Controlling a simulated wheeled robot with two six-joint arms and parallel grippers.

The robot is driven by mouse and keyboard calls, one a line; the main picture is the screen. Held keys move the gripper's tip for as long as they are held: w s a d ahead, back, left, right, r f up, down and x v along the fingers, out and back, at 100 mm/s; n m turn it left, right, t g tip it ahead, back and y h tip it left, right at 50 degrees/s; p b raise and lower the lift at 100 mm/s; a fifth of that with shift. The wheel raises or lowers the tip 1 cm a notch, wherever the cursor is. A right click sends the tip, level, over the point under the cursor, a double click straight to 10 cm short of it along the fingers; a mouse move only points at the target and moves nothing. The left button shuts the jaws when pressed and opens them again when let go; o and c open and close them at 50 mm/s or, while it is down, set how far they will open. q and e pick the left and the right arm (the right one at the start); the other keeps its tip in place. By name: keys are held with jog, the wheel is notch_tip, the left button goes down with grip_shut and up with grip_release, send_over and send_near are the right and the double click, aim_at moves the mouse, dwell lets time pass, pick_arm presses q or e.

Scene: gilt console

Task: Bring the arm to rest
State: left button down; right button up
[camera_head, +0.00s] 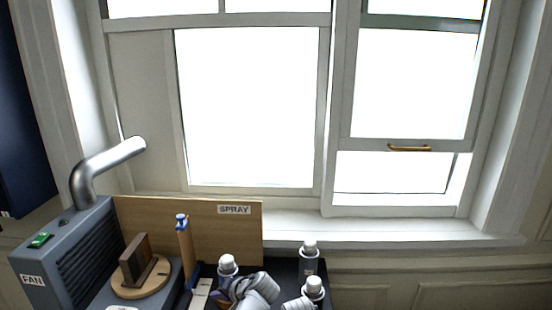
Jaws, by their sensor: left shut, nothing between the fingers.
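My right gripper does not show.
A grey fan box (62,257) with a silver pipe (108,165) stands at the left. Beside it are a round wooden stand (141,283), a wooden-handled tool (185,242) and a SPRAY board (225,232). Two more cans (309,262) (314,289) stand right. Windows fill the back.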

pick_arm(q)
jog(key=s+d+f+g+h, duration=0.1)
jog(key=s, duration=0.1)
jog(key=s+d+f+g+h, duration=0.1)
jog(key=s+d+f, duration=0.1)
jog(key=s, duration=0.1)
jog(key=s+d+f+g+h, duration=0.1)
jog(key=s+d+f, duration=0.1)
jog(key=s, duration=0.1)
jog(key=shift+s+f, duration=0.2)
jog(key=shift+s, duration=0.05)
jog(key=s+d+f+g+h, duration=0.2)
jog(key=s+d+g+h, duration=0.1)
jog(key=s+d, duration=0.4)
jog(key=shift+s+f+h, duration=0.2)
jog(key=shift+s+h, duration=0.2)
jog(key=shift+s, duration=0.45)
